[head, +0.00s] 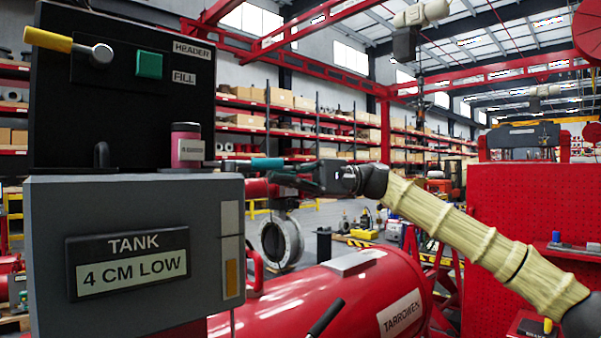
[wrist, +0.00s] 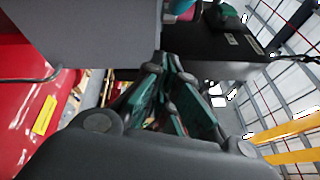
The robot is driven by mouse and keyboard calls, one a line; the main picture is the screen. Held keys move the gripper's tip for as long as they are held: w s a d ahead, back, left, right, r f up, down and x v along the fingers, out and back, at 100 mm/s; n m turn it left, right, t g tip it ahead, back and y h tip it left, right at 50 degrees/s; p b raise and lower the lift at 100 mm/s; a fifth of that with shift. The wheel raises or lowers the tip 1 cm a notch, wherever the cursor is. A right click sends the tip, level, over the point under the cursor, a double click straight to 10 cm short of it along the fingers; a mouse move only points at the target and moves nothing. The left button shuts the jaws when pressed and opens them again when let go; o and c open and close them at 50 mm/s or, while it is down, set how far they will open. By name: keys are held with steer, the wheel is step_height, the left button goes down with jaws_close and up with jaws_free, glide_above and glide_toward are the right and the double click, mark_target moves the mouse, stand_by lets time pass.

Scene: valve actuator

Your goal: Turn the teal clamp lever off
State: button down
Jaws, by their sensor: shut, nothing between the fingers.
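The teal clamp lever (head: 268,163) sticks out to the right from the top of the grey tank box (head: 130,205) in the head view, its teal grip at the end of a thin rod. My gripper (head: 280,180) is at the right end of the lever, just right of and slightly below the teal grip. I cannot tell whether they touch. In the wrist view my gripper (wrist: 161,62) is shut and empty, with its fingertips close to the grey box. A small blue-teal patch (wrist: 180,5) shows at the top edge there, perhaps the lever.
A pink canister (head: 187,146) stands on the box, left of the lever. Behind it is a black panel (head: 120,120) with a yellow-handled lever (head: 60,42) and a green square button (head: 149,65). A red tank (head: 330,290) lies below my arm.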

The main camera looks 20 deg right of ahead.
steer(key=s+a, duration=0.1)
steer(key=s+a+r+p, duration=0.1)
steer(key=s, duration=0.1)
steer(key=shift+s, duration=0.25)
steer(key=shift+s+d, duration=0.1)
